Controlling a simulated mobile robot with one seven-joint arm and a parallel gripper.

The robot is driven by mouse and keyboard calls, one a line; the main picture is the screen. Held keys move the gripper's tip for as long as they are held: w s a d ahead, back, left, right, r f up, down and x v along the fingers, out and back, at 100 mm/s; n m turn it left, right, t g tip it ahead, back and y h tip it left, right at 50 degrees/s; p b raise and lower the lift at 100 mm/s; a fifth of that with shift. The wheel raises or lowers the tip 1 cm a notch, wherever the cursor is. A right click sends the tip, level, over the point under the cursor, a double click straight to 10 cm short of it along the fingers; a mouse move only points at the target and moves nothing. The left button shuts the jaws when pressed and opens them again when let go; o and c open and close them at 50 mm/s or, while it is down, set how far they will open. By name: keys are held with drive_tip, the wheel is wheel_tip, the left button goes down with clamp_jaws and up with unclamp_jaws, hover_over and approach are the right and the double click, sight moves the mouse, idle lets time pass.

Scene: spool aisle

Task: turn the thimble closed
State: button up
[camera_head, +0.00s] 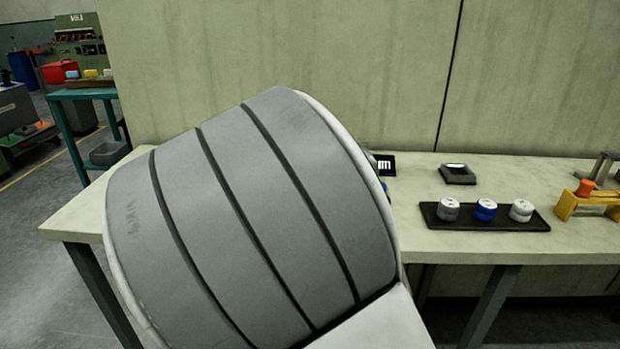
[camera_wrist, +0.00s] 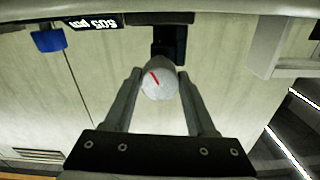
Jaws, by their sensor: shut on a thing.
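The thimble (camera_wrist: 160,84) is a round, pale grey knob with a red line across its face, tilted in the wrist view. My gripper (camera_wrist: 160,76) is shut on it, with one finger at each side. A black block (camera_wrist: 169,42) is just beyond the thimble. A black display (camera_wrist: 92,22) with white characters appears upside down in the wrist view. In the head view, my large grey arm link hides the gripper and thimble; only a black edge with white marks (camera_head: 385,165) shows past it.
A workbench (camera_head: 455,245) runs along the wall. On it are a dark tray (camera_head: 430,217) with grey, blue and white round pieces, a small black box (camera_head: 458,173) and a yellow fixture (camera_head: 568,205). A blue piece (camera_wrist: 48,40) is left of the gripper in the wrist view.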

drive_tip(key=o, duration=1.4)
drive_tip(key=shift+c, duration=0.2)
drive_tip(key=shift+s, duration=0.15)
